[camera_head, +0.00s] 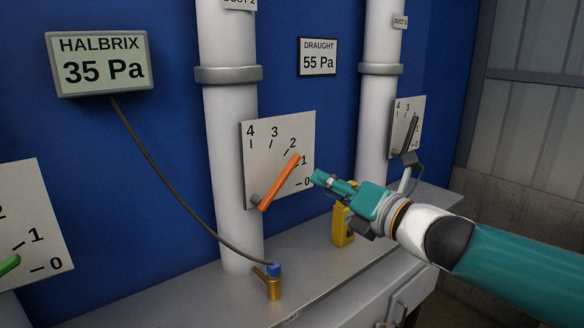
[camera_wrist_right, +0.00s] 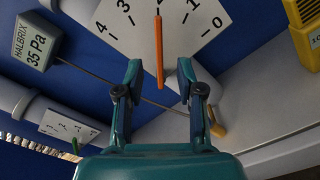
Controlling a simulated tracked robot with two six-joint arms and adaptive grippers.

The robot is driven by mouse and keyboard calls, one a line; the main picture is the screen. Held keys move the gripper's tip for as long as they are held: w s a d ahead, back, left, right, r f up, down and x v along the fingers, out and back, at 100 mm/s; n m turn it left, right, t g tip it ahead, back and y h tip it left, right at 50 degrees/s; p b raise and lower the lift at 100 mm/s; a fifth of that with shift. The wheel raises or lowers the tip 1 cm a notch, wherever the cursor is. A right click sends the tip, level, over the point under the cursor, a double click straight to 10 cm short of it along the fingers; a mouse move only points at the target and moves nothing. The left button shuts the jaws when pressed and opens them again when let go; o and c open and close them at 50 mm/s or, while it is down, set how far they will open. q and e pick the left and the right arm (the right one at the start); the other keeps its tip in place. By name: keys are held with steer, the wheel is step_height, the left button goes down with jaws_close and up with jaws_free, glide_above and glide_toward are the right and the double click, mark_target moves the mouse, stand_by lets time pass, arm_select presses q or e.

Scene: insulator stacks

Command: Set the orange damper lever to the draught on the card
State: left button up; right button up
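The orange damper lever (camera_head: 280,183) sits on the middle white scale plate (camera_head: 258,160), on the pipe marked duct 2. Its upper end points between 1 and 2, nearer 1, in the head view. The lever (camera_wrist_right: 159,50) also shows in the right wrist view. The card (camera_head: 317,57) reads DRAUGHT 55 Pa. The HALBRIX display (camera_head: 102,65) reads 35 Pa. My right gripper (camera_head: 317,178) is just right of the lever, apart from it in the head view. In the right wrist view its fingers (camera_wrist_right: 160,70) are spread, with the lever between them in the picture. My left gripper is out of view.
A yellow device (camera_head: 342,226) stands on the grey ledge below my right gripper. A brass fitting (camera_head: 272,285) with a blue cap joins the display's cable. A green lever (camera_head: 9,265) is at far left; a dark lever (camera_head: 410,135) is on the right pipe.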

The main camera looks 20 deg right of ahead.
mark_target(293, 169)
steer(key=p+x, duration=0.1)
steer(key=x, duration=1)
steer(key=shift+p, duration=0.35)
jaws_close()
